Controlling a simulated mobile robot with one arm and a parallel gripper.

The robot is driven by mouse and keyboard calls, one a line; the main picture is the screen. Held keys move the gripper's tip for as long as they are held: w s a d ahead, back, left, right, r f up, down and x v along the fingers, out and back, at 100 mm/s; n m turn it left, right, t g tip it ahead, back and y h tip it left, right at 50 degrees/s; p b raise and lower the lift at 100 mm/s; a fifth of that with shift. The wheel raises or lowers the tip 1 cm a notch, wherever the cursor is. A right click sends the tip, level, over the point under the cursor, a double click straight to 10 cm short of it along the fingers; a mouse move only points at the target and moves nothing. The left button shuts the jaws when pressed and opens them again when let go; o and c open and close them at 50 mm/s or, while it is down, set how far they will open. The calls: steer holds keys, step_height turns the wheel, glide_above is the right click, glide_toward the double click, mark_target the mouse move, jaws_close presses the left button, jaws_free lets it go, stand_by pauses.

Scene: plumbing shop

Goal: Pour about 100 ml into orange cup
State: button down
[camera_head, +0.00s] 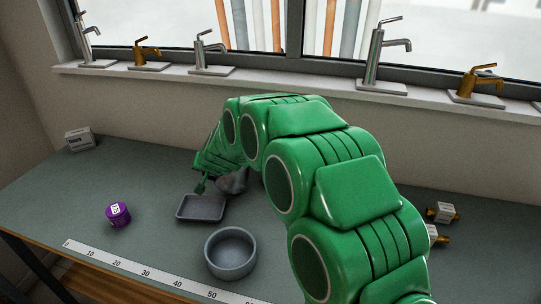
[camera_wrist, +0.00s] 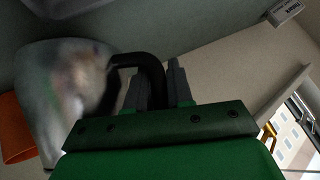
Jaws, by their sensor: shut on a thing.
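My gripper (camera_wrist: 156,88) is shut on the black handle of a shiny grey metal jug (camera_wrist: 62,110), which fills the left of the wrist view. In the head view, part of the jug (camera_head: 233,183) shows under my green arm, beside the grey tray. The orange cup (camera_wrist: 14,130) shows at the left edge of the wrist view, partly hidden by the jug. In the head view my arm hides the cup. I cannot see the liquid, nor tell how far the jug is tilted.
A shallow grey tray (camera_head: 201,208), a round grey bowl (camera_head: 231,254), a purple container (camera_head: 118,214) and a ruler strip (camera_head: 150,275) lie on the bench. A small white box (camera_head: 80,139) stands back left. Brass-ended fittings (camera_head: 443,212) lie right. Taps line the sill (camera_head: 300,82).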

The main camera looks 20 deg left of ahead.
steer(key=shift+s+a+f+n+t+h+p, duration=0.3)
steer(key=shift+s+a+f+n+h+p, duration=0.1)
steer(key=shift+a+f+h+p, duration=0.15)
stand_by(0.5)
steer(key=shift+a, duration=0.25)
steer(key=shift+s+a+f+t+h+p, duration=0.1)
steer(key=shift+s+f+t+h+p, duration=0.05)
steer(key=shift+f+t+h+p, duration=0.2)
steer(key=shift+s+a+n+p, duration=0.1)
steer(key=shift+a+n+p, duration=0.15)
steer(key=shift+n+p, duration=0.25)
steer(key=shift+s+f+h, duration=0.15)
steer(key=shift+f+h, duration=0.15)
stand_by(0.5)
